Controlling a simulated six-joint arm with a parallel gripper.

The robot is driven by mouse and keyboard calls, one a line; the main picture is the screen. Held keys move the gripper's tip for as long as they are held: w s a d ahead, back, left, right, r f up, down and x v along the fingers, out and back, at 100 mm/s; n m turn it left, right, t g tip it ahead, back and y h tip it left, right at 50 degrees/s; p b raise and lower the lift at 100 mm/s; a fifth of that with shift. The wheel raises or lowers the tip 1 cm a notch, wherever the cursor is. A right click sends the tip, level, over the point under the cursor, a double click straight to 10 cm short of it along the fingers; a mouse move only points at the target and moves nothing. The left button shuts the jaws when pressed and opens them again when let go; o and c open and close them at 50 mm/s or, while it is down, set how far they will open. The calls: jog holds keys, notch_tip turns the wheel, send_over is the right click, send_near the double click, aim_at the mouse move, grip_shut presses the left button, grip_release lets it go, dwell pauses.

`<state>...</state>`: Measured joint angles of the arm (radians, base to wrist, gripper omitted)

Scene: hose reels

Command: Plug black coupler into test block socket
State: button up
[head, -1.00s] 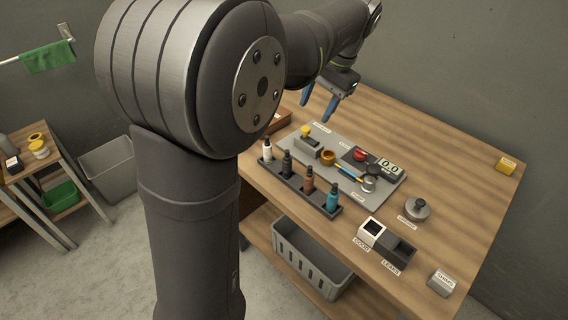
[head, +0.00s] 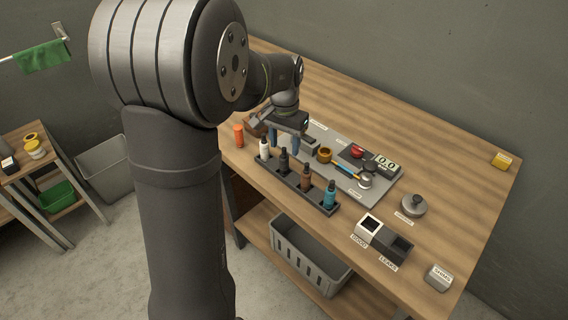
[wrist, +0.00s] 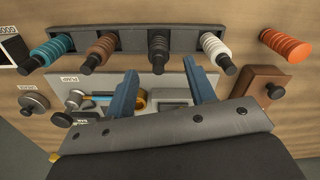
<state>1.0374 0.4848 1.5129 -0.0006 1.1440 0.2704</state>
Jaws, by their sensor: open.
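The black coupler (head: 285,164) stands in the dark rack (head: 262,172) between the white and brown couplers. It also shows in the wrist view (wrist: 158,48), just beyond and between my fingertips. My gripper (head: 284,147) points down behind the rack, with its blue fingers apart and nothing between them. In the wrist view my gripper (wrist: 158,68) looks open and clear of the black coupler. A grey block (wrist: 172,106), perhaps the test block, shows partly between my fingers on the grey panel (head: 372,195).
White (head: 264,149), brown (head: 306,178) and teal (head: 330,196) couplers share the rack. An orange cylinder (head: 238,136) stands left of it. A brass ring (head: 324,155) and gauge (head: 386,164) sit on the panel. Bins (head: 369,225) stand at the front right.

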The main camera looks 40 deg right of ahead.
aim_at(284, 156)
jog(key=f, duration=0.6)
jog(key=shift+s+a+f, duration=0.1)
jog(key=shift+a+f, duration=0.1)
jog(key=shift+f, duration=0.05)
jog(key=c, duration=1.1)
